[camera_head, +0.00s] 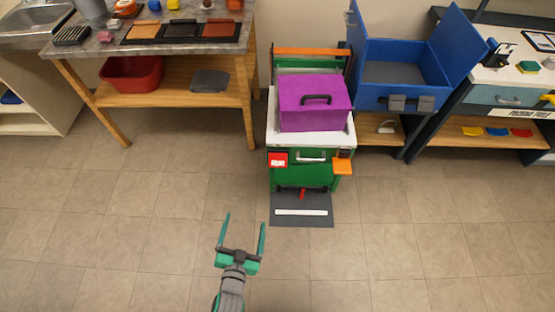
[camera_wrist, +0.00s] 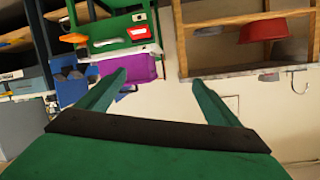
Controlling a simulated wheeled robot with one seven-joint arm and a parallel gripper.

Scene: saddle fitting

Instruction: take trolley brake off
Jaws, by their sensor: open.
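The green trolley (camera_head: 311,173) stands against the back wall with a white top, a drawer handle and an orange bar at its back. A small red pedal (camera_head: 302,193) shows low at its front, just above a dark mat; I cannot tell its exact position. In the wrist view the trolley (camera_wrist: 115,27) appears upside down at upper left, and the red pedal cannot be made out. My gripper (camera_head: 244,226) is open and empty, in front of the trolley and to its left, apart from it. Its two green fingers also show in the wrist view (camera_wrist: 158,78).
A purple box (camera_head: 313,105) sits on the trolley. A dark mat (camera_head: 317,220) with a white strip lies before it. A workbench (camera_head: 70,52) with a red tub (camera_head: 131,74) stands left, a blue open chest (camera_head: 375,99) right. The tiled floor in front is clear.

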